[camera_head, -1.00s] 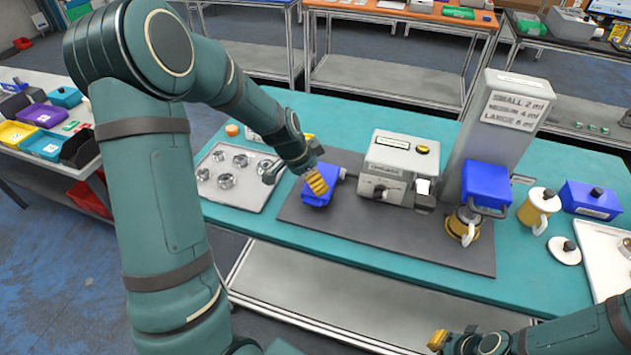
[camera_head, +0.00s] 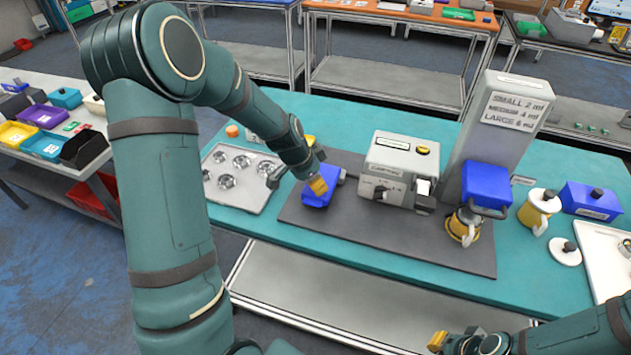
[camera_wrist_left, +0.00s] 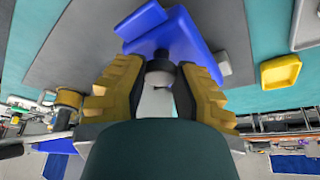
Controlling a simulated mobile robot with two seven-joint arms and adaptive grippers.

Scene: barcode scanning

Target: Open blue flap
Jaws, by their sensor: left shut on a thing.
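A blue flap part (camera_head: 316,197) sits at the left side of the grey machine (camera_head: 400,160), on the dark mat. My left gripper (camera_head: 319,186) comes down over it from the upper left and partly hides it. In the left wrist view, the blue part (camera_wrist_left: 180,38) lies just beyond the yellow fingers of the left gripper (camera_wrist_left: 158,80). A dark knob-like piece shows between those fingers, which are shut on the flap part there. My right gripper (camera_head: 437,341) is low at the front, empty-looking, with its finger gap not clear.
A tall grey stand (camera_head: 513,115) holds another blue part (camera_head: 486,186) above a yellow-and-dark cup (camera_head: 463,226). A white-and-yellow mug (camera_head: 538,210) and a blue box (camera_head: 590,201) stand to the right. A metal tray (camera_head: 236,192) lies left. The mat's front is clear.

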